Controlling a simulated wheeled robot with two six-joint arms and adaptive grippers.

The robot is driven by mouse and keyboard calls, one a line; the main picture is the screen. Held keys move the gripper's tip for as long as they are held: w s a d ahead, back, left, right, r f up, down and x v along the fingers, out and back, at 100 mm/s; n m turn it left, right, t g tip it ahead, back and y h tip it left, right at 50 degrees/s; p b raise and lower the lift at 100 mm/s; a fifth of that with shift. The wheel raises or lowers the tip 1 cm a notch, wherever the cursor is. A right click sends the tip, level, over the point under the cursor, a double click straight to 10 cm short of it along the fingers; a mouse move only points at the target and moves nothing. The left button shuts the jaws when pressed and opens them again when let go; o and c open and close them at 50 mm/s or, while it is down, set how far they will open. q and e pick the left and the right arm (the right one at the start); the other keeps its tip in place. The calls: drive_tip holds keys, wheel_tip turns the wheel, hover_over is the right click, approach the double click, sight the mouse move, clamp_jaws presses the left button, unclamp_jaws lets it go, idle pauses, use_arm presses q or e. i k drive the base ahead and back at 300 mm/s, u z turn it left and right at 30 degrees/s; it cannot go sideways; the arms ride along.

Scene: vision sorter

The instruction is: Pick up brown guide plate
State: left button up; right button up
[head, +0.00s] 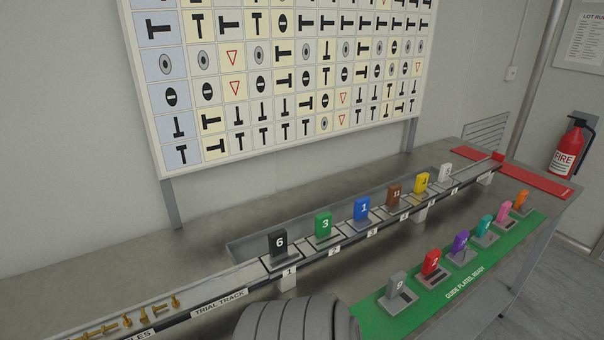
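The brown guide plate (394,195) stands upright on the trial track (217,301), between the blue plate (361,209) on its left and the yellow plate (421,183) on its right. It has a pale marking on its face, too small to read surely. Its foot sits in a grey base on the track. Neither of my grippers is in view. A grey rounded part at the bottom edge seems to be one of my arm links, and it hides part of the bench front.
Black (279,243), green (323,224) and white (444,173) plates share the track. A green mat (379,320) at right holds several coloured plates. Brass pieces (127,321) lie at lower left. A symbol board (154,131) stands behind; a red mat (537,181) lies at far right.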

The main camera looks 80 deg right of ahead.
sight(394, 206)
drive_tip(key=u, duration=0.1)
drive_tip(key=k, duration=1.05)
drive_tip(key=z, duration=0.95)
